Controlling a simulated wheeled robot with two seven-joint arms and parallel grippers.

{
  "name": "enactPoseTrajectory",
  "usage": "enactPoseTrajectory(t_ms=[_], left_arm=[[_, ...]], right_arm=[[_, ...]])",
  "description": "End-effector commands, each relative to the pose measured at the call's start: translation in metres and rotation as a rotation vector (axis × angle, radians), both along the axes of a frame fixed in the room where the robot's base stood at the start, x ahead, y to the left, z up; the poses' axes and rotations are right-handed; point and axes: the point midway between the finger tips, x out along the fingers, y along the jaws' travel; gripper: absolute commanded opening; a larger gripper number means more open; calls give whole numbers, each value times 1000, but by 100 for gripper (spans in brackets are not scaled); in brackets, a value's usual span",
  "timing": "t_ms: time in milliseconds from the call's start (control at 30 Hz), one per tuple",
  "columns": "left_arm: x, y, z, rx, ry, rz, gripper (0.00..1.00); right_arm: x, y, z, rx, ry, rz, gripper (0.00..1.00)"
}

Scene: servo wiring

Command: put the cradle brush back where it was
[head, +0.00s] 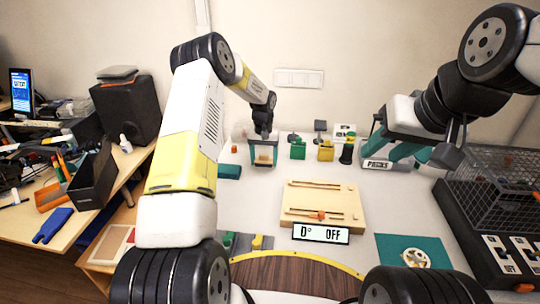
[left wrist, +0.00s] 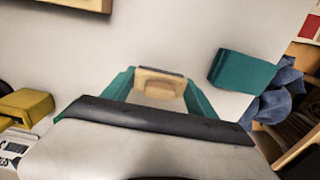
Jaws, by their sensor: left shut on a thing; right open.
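My right gripper (head: 453,142) is open and empty, above the table at the right.
A teal block (head: 230,171) lies left of the cradle. A wooden board (head: 340,199) is in front. A wire cage (head: 498,180) stands far right.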

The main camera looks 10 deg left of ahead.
Motion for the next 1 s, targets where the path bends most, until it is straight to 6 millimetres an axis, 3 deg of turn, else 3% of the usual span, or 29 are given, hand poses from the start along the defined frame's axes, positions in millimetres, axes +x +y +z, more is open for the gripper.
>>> enactPoseTrajectory(t_ms=[200, 567, 600, 667, 700, 1000], left_arm=[[-1, 0, -30, 0, 2, -1, 29], [0, 0, -34, 0, 1, -1, 29], [0, 0, -34, 0, 1, -1, 72], [0, 0, -33, 0, 1, -1, 84], [0, 0, -33, 0, 1, -1, 88], [0, 0, -33, 0, 1, -1, 88]], right_arm=[[0, 0, 0, 0, 0, 0, 41], [0, 0, 0, 0, 0, 0, 41], [0, 0, 0, 0, 0, 0, 41], [0, 0, 0, 0, 0, 0, 41], [0, 0, 0, 0, 0, 0, 41], [0, 0, 0, 0, 0, 0, 41]])
